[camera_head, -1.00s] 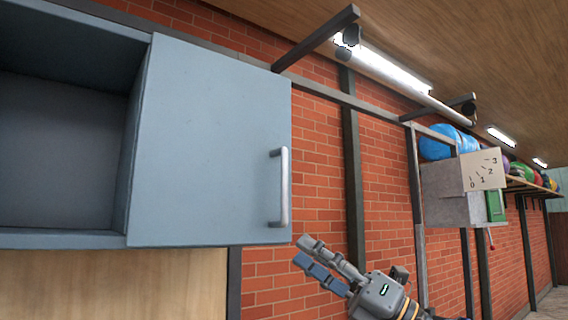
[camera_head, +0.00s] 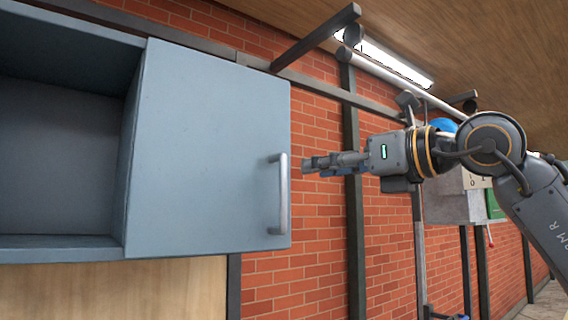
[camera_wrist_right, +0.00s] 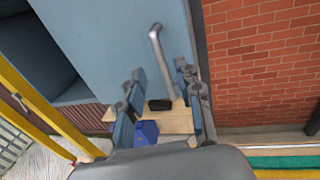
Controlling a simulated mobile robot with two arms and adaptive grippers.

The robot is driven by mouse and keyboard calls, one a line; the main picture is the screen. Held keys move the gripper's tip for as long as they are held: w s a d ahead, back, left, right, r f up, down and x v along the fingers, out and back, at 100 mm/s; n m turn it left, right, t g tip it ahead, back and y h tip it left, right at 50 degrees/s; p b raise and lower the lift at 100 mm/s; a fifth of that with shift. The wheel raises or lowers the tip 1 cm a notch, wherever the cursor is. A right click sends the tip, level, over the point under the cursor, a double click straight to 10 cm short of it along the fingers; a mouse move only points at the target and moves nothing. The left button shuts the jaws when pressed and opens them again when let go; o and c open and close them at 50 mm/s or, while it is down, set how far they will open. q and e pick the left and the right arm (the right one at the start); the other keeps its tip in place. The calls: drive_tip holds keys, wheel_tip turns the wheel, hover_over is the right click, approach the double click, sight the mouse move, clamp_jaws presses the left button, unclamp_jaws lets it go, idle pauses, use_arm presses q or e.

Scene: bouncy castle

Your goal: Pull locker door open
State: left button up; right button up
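The blue-grey locker door (camera_head: 205,150) covers the right part of the wall locker and looks shut. Its vertical silver bar handle (camera_head: 284,195) is near the door's right edge. My right gripper (camera_head: 303,166) is just right of the handle's upper part, with its fingers pointing left. In the right wrist view, the gripper (camera_wrist_right: 162,78) is open, and the handle (camera_wrist_right: 162,62) shows between the lines of its two fingers. I cannot tell whether a finger touches it. My left gripper is not in view.
An open, empty compartment (camera_head: 65,155) lies left of the door. A red brick wall (camera_head: 320,235) with dark vertical posts (camera_head: 354,215) stands to the right. A grey box with a dial (camera_head: 448,205) is farther along, partly behind my right arm. Dark bars (camera_head: 315,40) jut out above.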

sight(286, 172)
drive_tip(key=p+x, duration=0.3)
drive_tip(key=x, duration=0.5)
drive_tip(key=shift+r+p, duration=0.15)
drive_tip(key=shift+p, duration=0.2)
drive_tip(key=shift+w+a, duration=0.35)
drive_tip(key=shift+a, duration=0.1)
clamp_jaws()
